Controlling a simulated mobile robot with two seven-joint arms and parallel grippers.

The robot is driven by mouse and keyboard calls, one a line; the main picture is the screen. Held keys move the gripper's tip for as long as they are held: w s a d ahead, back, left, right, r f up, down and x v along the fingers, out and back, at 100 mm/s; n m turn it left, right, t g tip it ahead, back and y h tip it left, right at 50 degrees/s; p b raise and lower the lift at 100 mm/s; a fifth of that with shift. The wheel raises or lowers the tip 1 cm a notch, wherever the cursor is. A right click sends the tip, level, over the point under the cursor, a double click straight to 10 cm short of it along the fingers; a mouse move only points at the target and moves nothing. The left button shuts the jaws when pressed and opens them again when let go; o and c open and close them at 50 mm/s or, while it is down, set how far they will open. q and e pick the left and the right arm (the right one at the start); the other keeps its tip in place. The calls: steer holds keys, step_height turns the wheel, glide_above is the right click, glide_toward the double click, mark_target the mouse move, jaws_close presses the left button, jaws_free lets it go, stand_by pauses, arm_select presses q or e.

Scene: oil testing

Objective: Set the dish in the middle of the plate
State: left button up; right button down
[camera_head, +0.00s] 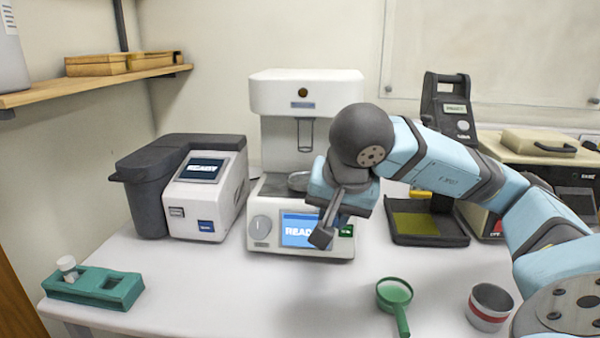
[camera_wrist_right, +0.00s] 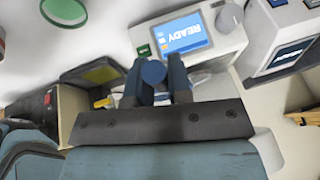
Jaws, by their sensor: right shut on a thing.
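A small silvery dish (camera_head: 299,181) shows under the spout of the white machine, over the machine's dark plate (camera_head: 270,187), just left of my right gripper. My gripper's body hides part of that area, so I cannot tell whether the dish is centred. My right gripper (camera_head: 324,232) points down in front of the machine's READY screen. In the wrist view its fingers (camera_wrist_right: 155,75) are closed around a small round blue-grey thing (camera_wrist_right: 153,71), which I cannot identify. The left gripper is not in view.
The white machine (camera_head: 305,95) stands behind my gripper, with a second READY device (camera_head: 207,190) to its left. A green rack (camera_head: 93,287) is at front left. A green strainer (camera_head: 395,292) and a cup (camera_head: 489,305) are at front right. The front middle table is clear.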

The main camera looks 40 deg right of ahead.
steer(key=shift+w+d+r+p, duration=0.1)
steer(key=shift+w+r+p, duration=0.15)
steer(key=shift+r+p, duration=0.5)
steer(key=p, duration=0.3)
steer(key=shift+w+d+f, duration=0.15)
steer(key=shift+w+d, duration=0.05)
steer(key=shift+w, duration=0.15)
steer(key=p, duration=0.3)
steer(key=shift+w+d+f, duration=0.1)
steer(key=shift+w+d, duration=0.15)
steer(key=shift+d, duration=0.05)
steer(key=w+d, duration=0.2)
steer(key=w, duration=0.2)
steer(key=w+d+f+p, duration=0.1)
steer(key=w+d, duration=0.1)
steer(key=w, duration=0.3)
steer(key=w+d, duration=0.3)
steer(key=w, duration=0.1)
steer(key=shift+w+f+p, duration=0.3)
steer(key=shift+f, duration=0.4)
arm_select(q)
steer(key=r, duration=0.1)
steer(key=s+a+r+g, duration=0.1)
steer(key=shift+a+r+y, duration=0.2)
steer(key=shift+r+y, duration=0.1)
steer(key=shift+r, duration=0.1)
arm_select(e)
steer(key=shift+s, duration=0.1)
